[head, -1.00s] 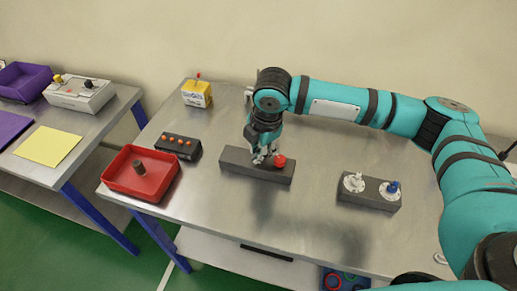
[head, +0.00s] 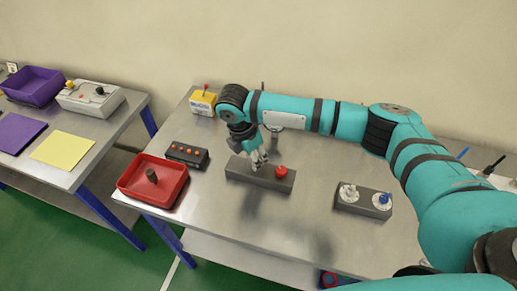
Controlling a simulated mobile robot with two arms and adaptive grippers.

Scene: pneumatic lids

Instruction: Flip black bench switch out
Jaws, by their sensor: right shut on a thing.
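A long dark grey block (head: 239,171) lies on the metal bench in the head view. A red knob (head: 281,171) stands at its right end. My right gripper (head: 258,160) reaches down at a slant to the middle of the block, left of the red knob. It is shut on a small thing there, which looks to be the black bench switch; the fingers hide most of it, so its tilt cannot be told. My left gripper is not in view.
On the bench are a red tray (head: 133,178), a black box with orange buttons (head: 187,155), a yellow box (head: 202,104) and a grey block with white and blue knobs (head: 352,206). The left table holds a pale switch box (head: 90,98). The bench front is clear.

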